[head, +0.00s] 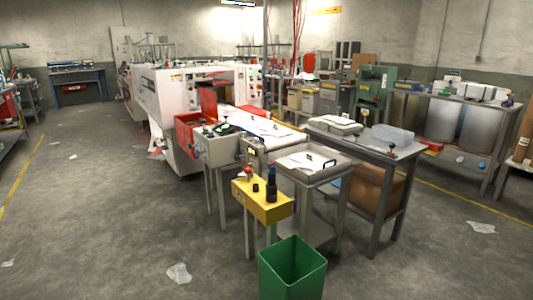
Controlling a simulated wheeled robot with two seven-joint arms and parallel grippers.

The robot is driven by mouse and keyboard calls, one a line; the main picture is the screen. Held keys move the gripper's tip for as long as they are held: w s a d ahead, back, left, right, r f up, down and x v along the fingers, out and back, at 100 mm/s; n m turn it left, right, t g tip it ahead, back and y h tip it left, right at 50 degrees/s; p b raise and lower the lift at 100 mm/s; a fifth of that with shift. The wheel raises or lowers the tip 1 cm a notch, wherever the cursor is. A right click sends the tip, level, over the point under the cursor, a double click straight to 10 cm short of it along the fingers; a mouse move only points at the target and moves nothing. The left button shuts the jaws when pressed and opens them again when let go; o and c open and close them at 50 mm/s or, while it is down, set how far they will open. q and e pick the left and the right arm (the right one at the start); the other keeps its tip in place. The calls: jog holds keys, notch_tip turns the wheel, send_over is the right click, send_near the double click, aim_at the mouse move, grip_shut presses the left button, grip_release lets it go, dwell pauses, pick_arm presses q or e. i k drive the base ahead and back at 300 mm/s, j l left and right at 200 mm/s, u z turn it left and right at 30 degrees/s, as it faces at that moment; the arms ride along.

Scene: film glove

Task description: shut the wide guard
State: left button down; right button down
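A large white machine (174,95) stands left of the middle of the head view. Its near end has a dark opening (222,80) under a white top, with a red panel (208,101) at it. I cannot tell which part is the wide guard or how far it stands open. A red open box (192,122) sits at the machine's front corner, beside a grey box-like unit (217,146) on legs. Neither of my grippers is in view.
A yellow control box (262,202) on legs and a green bin (292,268) stand in front of the machine. Grey tables (375,148) stand to the right. The floor (90,215) at left is mostly clear, with scraps of film (179,273) lying about.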

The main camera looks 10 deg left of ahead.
aim_at(208, 97)
jog(key=i+j+u, duration=0.65)
jog(key=i+u, duration=0.6)
jog(key=i, duration=0.85)
jog(key=i+j+z, duration=0.1)
jog(key=i, duration=0.5)
jog(key=i+j, duration=0.1)
jog(key=i, duration=0.55)
